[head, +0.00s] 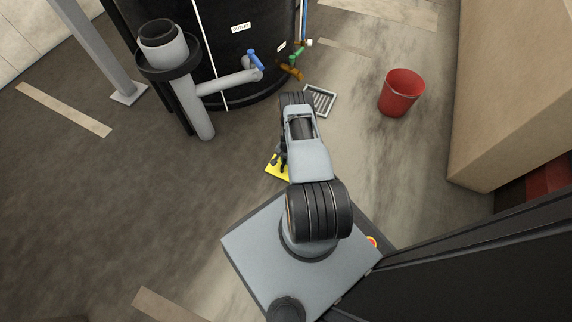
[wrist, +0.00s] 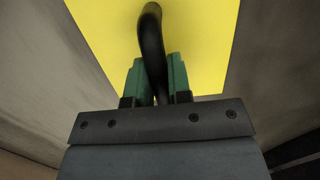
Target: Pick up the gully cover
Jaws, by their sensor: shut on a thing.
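The gully cover is a yellow plate (head: 273,171) with a black curved handle (wrist: 152,35). In the head view it is partly hidden behind my arm. In the wrist view the yellow plate (wrist: 205,50) fills the upper middle. My gripper (wrist: 155,80) has green fingers closed on the handle from both sides. In the head view my gripper (head: 282,158) is mostly hidden by the arm. I cannot tell whether the plate touches the floor. A metal floor grate (head: 320,100) lies beyond the arm, a little to the right.
A large black tank (head: 230,60) with a grey pipe (head: 198,105) and valves (head: 255,60) stands beyond the arm. A red bucket (head: 401,92) stands to the right, near a beige block (head: 510,90). Open floor lies at left and between grate and bucket.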

